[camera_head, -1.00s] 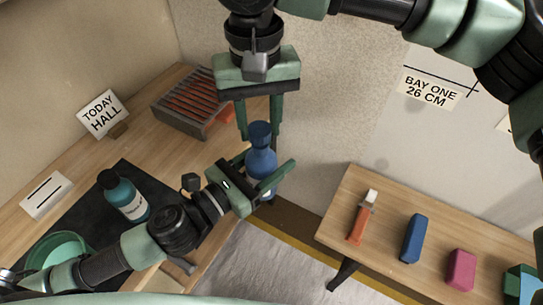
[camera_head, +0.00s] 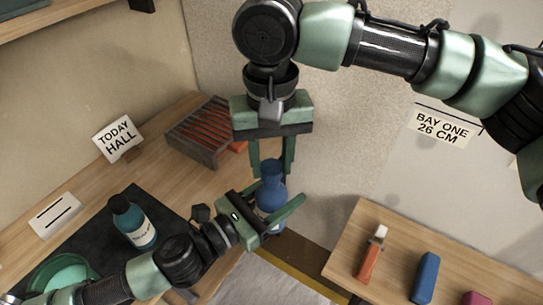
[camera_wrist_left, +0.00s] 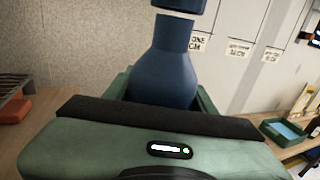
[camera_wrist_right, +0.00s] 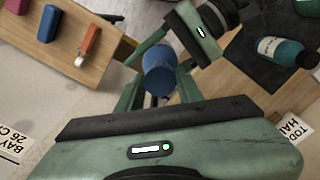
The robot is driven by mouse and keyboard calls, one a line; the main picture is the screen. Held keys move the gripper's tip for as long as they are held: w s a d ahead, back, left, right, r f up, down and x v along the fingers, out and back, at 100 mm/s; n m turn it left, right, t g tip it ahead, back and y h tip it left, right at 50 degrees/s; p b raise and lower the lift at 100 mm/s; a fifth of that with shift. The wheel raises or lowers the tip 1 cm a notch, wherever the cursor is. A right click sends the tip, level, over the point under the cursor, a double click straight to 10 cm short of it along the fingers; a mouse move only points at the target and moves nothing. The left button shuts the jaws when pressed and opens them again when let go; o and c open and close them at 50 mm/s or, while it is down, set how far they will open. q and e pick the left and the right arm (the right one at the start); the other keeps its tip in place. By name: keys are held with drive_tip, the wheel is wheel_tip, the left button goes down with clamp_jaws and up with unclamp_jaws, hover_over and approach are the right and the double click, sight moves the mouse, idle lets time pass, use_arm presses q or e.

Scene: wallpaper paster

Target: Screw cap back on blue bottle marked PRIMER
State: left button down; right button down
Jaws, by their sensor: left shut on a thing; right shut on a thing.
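The blue bottle (camera_head: 270,203) stands upright in my left gripper (camera_head: 279,199), which is shut around its body. Its tapering shoulder and neck (camera_wrist_left: 168,65) show in the left wrist view; no PRIMER marking is readable. My right gripper (camera_head: 272,168) points down from above, shut on the dark blue cap (camera_head: 271,169). The cap also shows at the top edge of the left wrist view (camera_wrist_left: 180,4), in line over the neck. A thin light line shows between cap and neck there; I cannot tell whether they touch. The right wrist view looks down onto the cap (camera_wrist_right: 157,64).
A teal bottle with a dark cap (camera_head: 133,222) stands on a black mat (camera_head: 98,232) at left. A green bowl (camera_head: 60,272), a slatted rack (camera_head: 203,130) and a TODAY HALL sign (camera_head: 118,138) share that bench. An orange-handled tool (camera_head: 371,256) lies on the right table.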

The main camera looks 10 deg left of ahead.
drive_tip(key=shift+f, duration=0.4)
drive_tip(key=shift+f, duration=0.6)
idle(0.3)
drive_tip(key=m, duration=0.7)
drive_tip(key=shift+a+m, duration=0.1)
drive_tip(key=shift+m, duration=0.2)
drive_tip(key=m, duration=1.2)
drive_tip(key=shift+w+m, duration=0.1)
drive_tip(key=shift+m, duration=0.3)
